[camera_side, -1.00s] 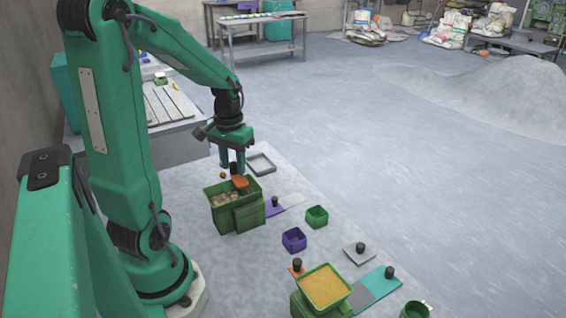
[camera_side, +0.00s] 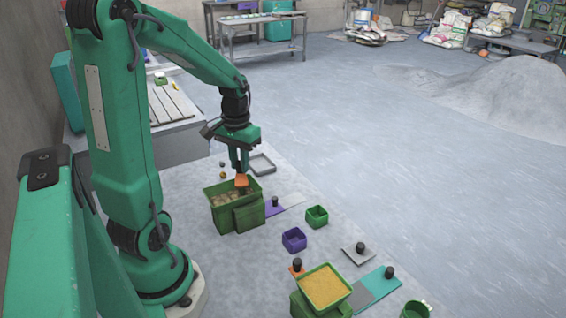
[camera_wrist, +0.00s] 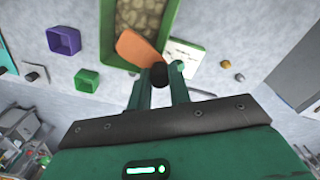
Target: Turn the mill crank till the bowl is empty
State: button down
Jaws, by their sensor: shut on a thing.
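A green mill (camera_side: 248,216) stands on the table. Its open bowl holds tan lumps (camera_wrist: 142,15); they show in the side view (camera_side: 224,194) too. An orange crank arm (camera_side: 241,181) sits at the mill's back rim, and it also shows in the wrist view (camera_wrist: 136,46). My gripper (camera_side: 240,167) is shut on the crank's black knob (camera_wrist: 158,75), with a finger on each side in the wrist view. The fingers hide the knob in the side view. The bowl's bottom is hidden under the lumps.
A second green mill (camera_side: 312,305) full of yellow grains (camera_side: 325,286) stands in front. A purple box (camera_side: 294,240), a green box (camera_side: 317,216) and several plates with black knobs lie to the right. A grey tray (camera_side: 262,164) and small pebbles lie behind the first mill.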

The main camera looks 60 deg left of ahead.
jog(key=shift+w+d, duration=0.15)
jog(key=shift+w, duration=0.05)
jog(key=shift+w+d, duration=0.5)
jog(key=shift+w, duration=0.1)
jog(key=shift+w+d, duration=0.1)
jog(key=shift+d, duration=0.05)
jog(key=shift+w+d, duration=0.4)
jog(key=shift+d, duration=0.25)
jog(key=shift+w+d, duration=0.1)
jog(key=shift+d, duration=0.8)
jog(key=shift+d, duration=0.1)
